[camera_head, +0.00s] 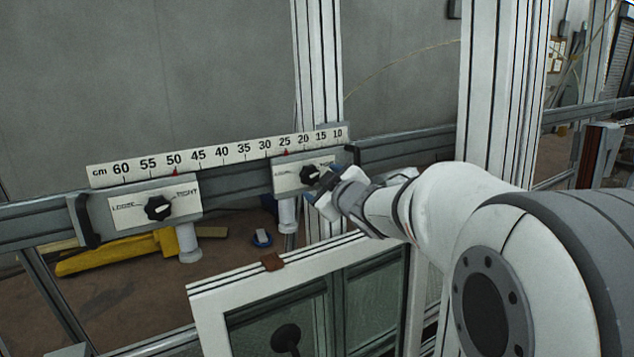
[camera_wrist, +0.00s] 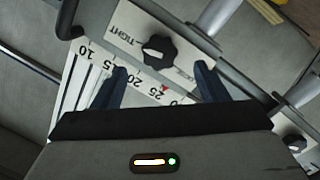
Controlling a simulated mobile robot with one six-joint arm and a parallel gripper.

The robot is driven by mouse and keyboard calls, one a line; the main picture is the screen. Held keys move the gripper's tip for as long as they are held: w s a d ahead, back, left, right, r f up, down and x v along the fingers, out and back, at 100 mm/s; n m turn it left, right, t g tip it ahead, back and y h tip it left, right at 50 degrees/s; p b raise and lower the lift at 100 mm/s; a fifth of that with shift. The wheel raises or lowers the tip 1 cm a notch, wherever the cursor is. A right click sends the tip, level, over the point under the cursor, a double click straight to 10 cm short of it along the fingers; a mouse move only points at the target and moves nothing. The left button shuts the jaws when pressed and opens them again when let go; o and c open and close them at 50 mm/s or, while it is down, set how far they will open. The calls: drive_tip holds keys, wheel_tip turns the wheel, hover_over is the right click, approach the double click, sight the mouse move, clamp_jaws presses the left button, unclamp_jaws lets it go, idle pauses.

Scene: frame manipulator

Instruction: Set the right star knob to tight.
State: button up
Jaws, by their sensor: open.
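The right star knob (camera_head: 309,175) is a black lobed knob on a white plate (camera_head: 287,180), below the right end of the scale. In the wrist view this knob (camera_wrist: 161,50) has a white mark on its left side, with TIGHT printed at its upper left and LOOSE at its lower right. My gripper (camera_head: 321,191) is close to the knob, partly covering the plate's right side in the head view. In the wrist view my gripper (camera_wrist: 163,76) is open and empty; its blue fingertips are spread, with the knob just beyond the gap. Contact is not visible.
A left star knob (camera_head: 158,207) sits on its own LOOSE/TIGHT plate. A white centimetre scale (camera_head: 220,156) runs along the grey rail (camera_head: 236,184). A white-framed window panel (camera_head: 240,283) stands below, and a white upright post (camera_head: 318,60) rises behind the rail.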

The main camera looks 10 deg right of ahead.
drive_tip(key=v, duration=0.2)
drive_tip(key=shift+s, duration=0.35)
drive_tip(key=shift+d, duration=0.1)
drive_tip(key=s+d+f+m+g+h, duration=0.3)
drive_tip(key=s+f+m+g+h, duration=0.25)
drive_tip(key=s+f+m, duration=0.55)
drive_tip(key=s+a+f+g+y, duration=0.1)
drive_tip(key=s+a+f+g, duration=0.1)
drive_tip(key=s, duration=0.7)
drive_tip(key=s+a+f+n+g+y, duration=0.1)
drive_tip(key=s+a+f+g, duration=0.2)
drive_tip(key=s, duration=0.6)
drive_tip(key=shift+a+f+g, duration=0.2)
drive_tip(key=shift+f+g, duration=0.35)
drive_tip(key=shift+g, duration=0.6)
drive_tip(key=shift+y, duration=0.25)
